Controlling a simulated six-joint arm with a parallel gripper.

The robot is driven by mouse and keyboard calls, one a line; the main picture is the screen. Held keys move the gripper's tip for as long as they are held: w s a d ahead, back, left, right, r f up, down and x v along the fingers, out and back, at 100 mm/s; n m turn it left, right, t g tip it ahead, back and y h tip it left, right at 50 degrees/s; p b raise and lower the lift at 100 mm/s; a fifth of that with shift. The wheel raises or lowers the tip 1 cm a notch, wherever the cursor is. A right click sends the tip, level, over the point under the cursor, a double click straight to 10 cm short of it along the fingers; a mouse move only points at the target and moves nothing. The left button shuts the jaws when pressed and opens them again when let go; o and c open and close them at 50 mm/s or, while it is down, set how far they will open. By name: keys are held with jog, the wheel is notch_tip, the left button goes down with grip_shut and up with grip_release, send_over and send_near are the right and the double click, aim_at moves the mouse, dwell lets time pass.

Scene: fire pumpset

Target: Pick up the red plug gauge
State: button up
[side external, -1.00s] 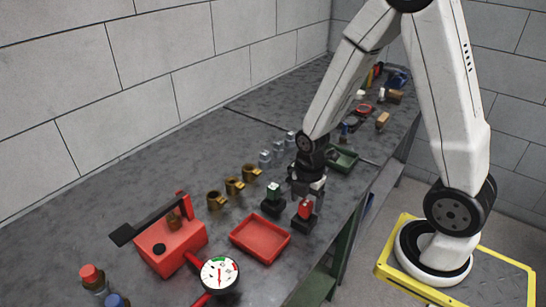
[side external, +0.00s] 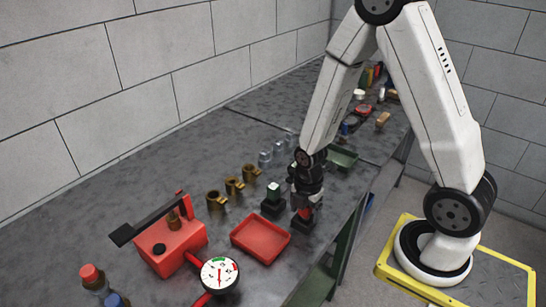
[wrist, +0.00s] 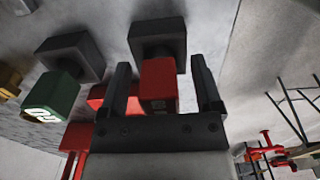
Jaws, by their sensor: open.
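The red plug gauge (wrist: 158,82) stands in a dark square block in the wrist view, with its red head between my two fingers. In the side view the red gauge (side external: 304,213) shows only in part beneath my gripper, which hides its top. My gripper (wrist: 160,92) is open, with one dark finger on each side of the red head and a visible gap to each. In the side view my gripper (side external: 305,192) points down over the gauge's block.
A green plug gauge (side external: 273,191) in its own dark block stands just left. A red tray (side external: 260,240) lies nearby in front. Brass fittings (side external: 233,186) stand behind. A green tray (side external: 342,159) lies farther along the bench. A red pump box (side external: 170,248) with a dial is at front left.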

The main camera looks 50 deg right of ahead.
grip_shut()
jog(key=shift+r, duration=0.15)
jog(key=shift+r, duration=4.9)
jog(key=w+a+f, duration=0.1)
jog(key=w, duration=2.3)
jog(key=shift+a, duration=0.3)
jog(key=shift+f, duration=0.1)
